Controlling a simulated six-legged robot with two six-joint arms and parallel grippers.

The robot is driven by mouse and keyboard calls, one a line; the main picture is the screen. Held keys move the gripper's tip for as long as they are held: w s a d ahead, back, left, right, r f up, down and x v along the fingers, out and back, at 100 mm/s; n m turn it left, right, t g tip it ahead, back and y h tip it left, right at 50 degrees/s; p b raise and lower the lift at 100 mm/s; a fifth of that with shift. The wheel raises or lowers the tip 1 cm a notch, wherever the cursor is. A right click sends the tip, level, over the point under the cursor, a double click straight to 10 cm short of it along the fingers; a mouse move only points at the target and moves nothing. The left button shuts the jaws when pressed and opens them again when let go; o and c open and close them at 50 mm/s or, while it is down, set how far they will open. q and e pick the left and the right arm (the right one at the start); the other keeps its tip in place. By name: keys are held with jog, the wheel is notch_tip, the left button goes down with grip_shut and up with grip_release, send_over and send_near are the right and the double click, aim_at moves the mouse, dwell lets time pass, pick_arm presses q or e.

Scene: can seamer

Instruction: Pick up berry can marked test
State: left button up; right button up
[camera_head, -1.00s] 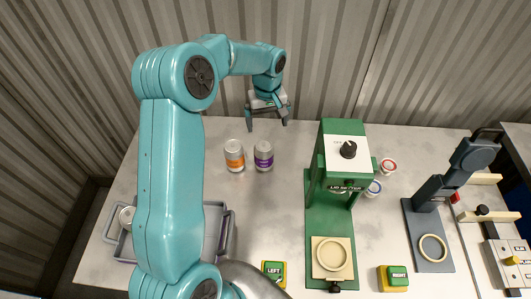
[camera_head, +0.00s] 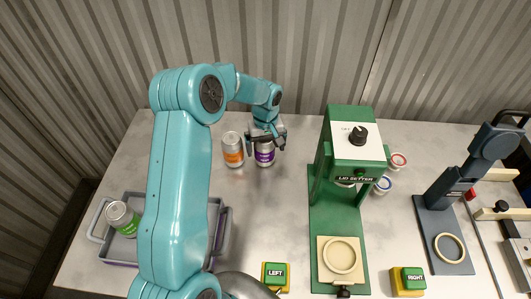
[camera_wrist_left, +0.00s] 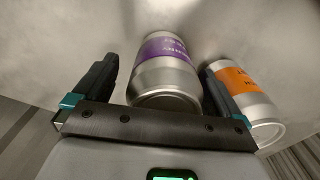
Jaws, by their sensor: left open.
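The can with the purple band (camera_head: 264,156) stands upright on the table near the back wall, its top partly hidden by my left gripper. Its small lettering is too blurred to read surely. My left gripper (camera_head: 267,146) is open, with its fingers at the can's top. In the left wrist view the purple can (camera_wrist_left: 167,72) sits between the two open fingers (camera_wrist_left: 160,88), with a gap on the left finger's side. A can with an orange band (camera_head: 233,150) stands just left of it, and it shows behind the right finger in the wrist view (camera_wrist_left: 247,95). My right gripper is not in view.
A grey tray (camera_head: 226,228) at the left holds a green-banded can (camera_head: 122,218). The green lid setter (camera_head: 340,185) stands to the right, with lids (camera_head: 398,161) beyond it. A dark press (camera_head: 448,200) is further right. LEFT (camera_head: 275,276) and RIGHT (camera_head: 408,281) buttons are in front.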

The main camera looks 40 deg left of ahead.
pick_arm(q)
jog(key=shift+s+a, duration=0.1)
jog(key=shift+s, duration=0.25)
jog(key=shift+c, duration=1.2)
jog(key=shift+w, duration=0.2)
jog(key=c, duration=1)
jog(key=shift+c, duration=0.8)
jog(key=shift+s, duration=0.1)
jog(key=shift+r, duration=0.1)
